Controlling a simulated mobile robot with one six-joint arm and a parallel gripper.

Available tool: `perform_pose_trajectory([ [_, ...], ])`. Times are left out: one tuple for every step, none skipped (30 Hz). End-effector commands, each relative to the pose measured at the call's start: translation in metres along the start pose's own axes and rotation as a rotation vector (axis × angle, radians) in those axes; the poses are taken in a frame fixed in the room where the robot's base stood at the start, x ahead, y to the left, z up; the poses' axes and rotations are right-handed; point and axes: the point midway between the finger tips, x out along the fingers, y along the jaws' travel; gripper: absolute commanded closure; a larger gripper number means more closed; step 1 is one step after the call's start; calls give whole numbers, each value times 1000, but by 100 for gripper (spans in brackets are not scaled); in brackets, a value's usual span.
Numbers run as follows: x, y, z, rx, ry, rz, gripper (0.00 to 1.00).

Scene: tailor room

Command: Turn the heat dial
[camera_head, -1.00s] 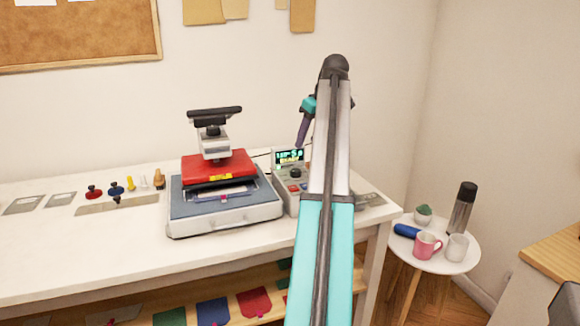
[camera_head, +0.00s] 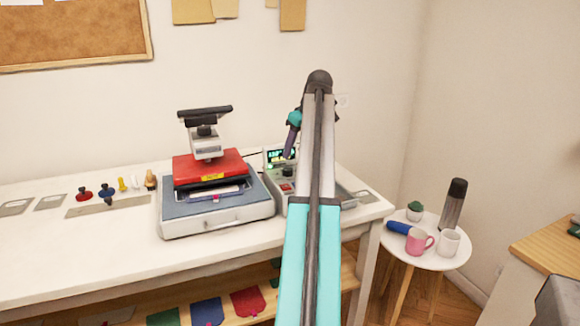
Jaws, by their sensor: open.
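The heat press (camera_head: 217,208) stands on the white table, with a red upper plate, a blue-grey base and a dark handle on top. Its grey control box (camera_head: 272,183) is just to the right, with a lit screen (camera_head: 275,155) and a red button. The dark round heat dial (camera_head: 287,171) is below the screen, close to my arm's edge. My gripper (camera_head: 289,155) points down at the end of my arm, in front of the screen's right side and above the dial. It looks empty; its fingertips are small and hard to make out.
Small stamps or pegs (camera_head: 107,190) and flat grey plates (camera_head: 50,202) lie on the table's left. My arm covers the control box's right part.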

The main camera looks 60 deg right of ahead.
Motion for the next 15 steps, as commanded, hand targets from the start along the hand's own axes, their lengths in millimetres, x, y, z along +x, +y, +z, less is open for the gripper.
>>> perform_pose_trajectory([
  [8, -1, 0, 0, -1, -1, 52],
  [12, -1, 0, 0, 0, 0, 52],
  [18, 0, 1, 0, -1, -1, 52],
  [22, 0, 1, 0, -1, -1, 52],
  [27, 0, 1, 0, -1, -1, 52],
  [32, 0, 1, 1, -1, 0, 52],
  [36, 0, 1, 1, 0, 0, 52],
  [40, 0, 1, 1, 0, 0, 52],
  [46, 0, 1, 1, -1, -1, 52],
  [51, 0, 1, 1, -1, -1, 52],
  [55, 0, 1, 1, -1, 0, 52],
  [60, 0, 1, 1, -1, 0, 52],
  [63, 0, 1, 1, 0, 0, 52],
  [66, 0, 1, 1, -1, 0, 52],
  [70, 0, 1, 1, -1, 0, 52],
])
